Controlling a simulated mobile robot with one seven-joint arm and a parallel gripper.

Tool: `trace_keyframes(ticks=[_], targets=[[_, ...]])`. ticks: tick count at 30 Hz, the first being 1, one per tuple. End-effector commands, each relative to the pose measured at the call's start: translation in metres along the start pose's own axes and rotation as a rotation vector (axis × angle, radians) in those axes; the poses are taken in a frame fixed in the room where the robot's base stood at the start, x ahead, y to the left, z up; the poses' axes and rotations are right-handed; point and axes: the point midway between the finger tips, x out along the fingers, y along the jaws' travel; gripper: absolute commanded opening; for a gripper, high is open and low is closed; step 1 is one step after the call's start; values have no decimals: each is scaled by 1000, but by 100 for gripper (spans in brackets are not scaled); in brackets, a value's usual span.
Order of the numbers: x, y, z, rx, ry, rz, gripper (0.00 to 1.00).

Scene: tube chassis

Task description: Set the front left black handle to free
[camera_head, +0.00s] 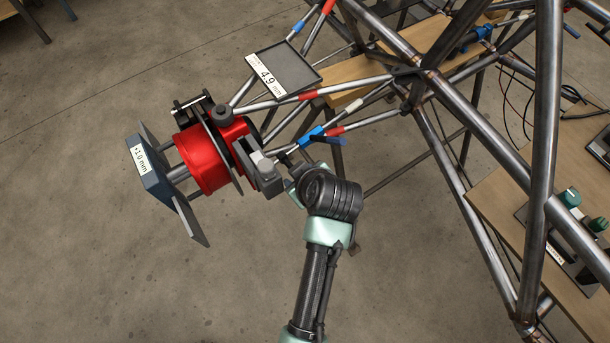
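A red hub (205,158) with grey plates stands at the end of several tubes, left of the frame. A black handle-like part (190,104) sits at the hub's upper left, with a round black knob (222,115) beside it. I cannot tell for certain which black part is the task's handle, or its setting. My gripper (279,163) is at the hub's right side, close to a grey block (265,178). Its fingertips are small and partly hidden, so I cannot tell whether it is open or touches anything.
A blue clamp (313,136) sits on a tube just above my gripper. A sign (282,72) reads 4.9 mm; another (142,160) reads +10 mm. The steel tube chassis (465,120) fills the right side. A wooden bench (490,205) stands below it.

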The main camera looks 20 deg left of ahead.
Motion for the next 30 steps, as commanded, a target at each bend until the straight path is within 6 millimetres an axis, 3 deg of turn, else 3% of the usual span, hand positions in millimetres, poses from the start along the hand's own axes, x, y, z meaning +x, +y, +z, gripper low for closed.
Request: trace_keyframes(ticks=[9, 15, 21, 29, 30], targets=[[-70, 1, -1, 1, 1, 3, 46], [-105, 1, -1, 1, 0, 2, 46], [-119, 0, 0, 1, -1, 1, 46], [-120, 0, 0, 0, -1, 0, 46], [-120, 0, 0, 0, -1, 0, 42]])
